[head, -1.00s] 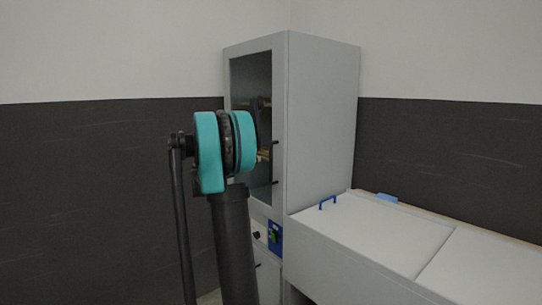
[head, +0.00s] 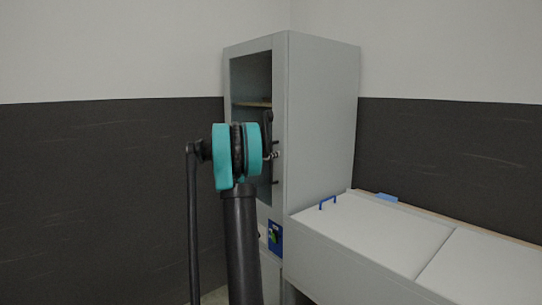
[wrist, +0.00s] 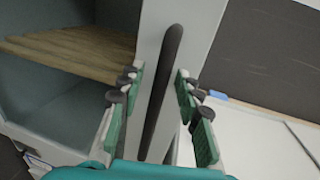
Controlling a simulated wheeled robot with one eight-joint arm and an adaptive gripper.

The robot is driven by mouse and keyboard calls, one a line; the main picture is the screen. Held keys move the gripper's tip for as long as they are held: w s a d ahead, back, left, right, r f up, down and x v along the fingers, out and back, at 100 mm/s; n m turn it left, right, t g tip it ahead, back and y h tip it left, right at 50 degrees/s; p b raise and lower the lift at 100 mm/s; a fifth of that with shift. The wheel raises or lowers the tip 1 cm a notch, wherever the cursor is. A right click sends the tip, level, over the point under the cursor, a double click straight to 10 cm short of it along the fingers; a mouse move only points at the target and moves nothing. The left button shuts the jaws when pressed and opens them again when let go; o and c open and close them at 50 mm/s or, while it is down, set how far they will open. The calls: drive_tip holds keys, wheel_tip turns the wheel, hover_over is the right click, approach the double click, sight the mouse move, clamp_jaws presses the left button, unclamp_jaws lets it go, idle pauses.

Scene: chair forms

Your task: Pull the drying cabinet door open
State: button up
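The drying cabinet (head: 322,120) is a tall grey cabinet in the corner, with a glazed door (head: 278,85) on its front. The door looks closed in the head view. In the wrist view the door's edge (wrist: 152,35) carries a long dark bar handle (wrist: 162,85), with a wooden shelf (wrist: 75,52) seen beside it. My gripper (wrist: 160,92) is open, with one green-padded finger on each side of the handle; I cannot tell whether either touches it. In the head view my arm hides part of the door, and my gripper is mostly hidden.
A low white chest (head: 385,235) with a blue handle (head: 327,202) stands right of the cabinet. A blue control panel (head: 275,238) is below the door. A dark wall panel (head: 100,190) lies behind my arm at left.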

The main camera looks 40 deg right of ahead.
drive_tip(key=shift+c, duration=0.2)
clamp_jaws()
drive_tip(key=shift+a, duration=0.1)
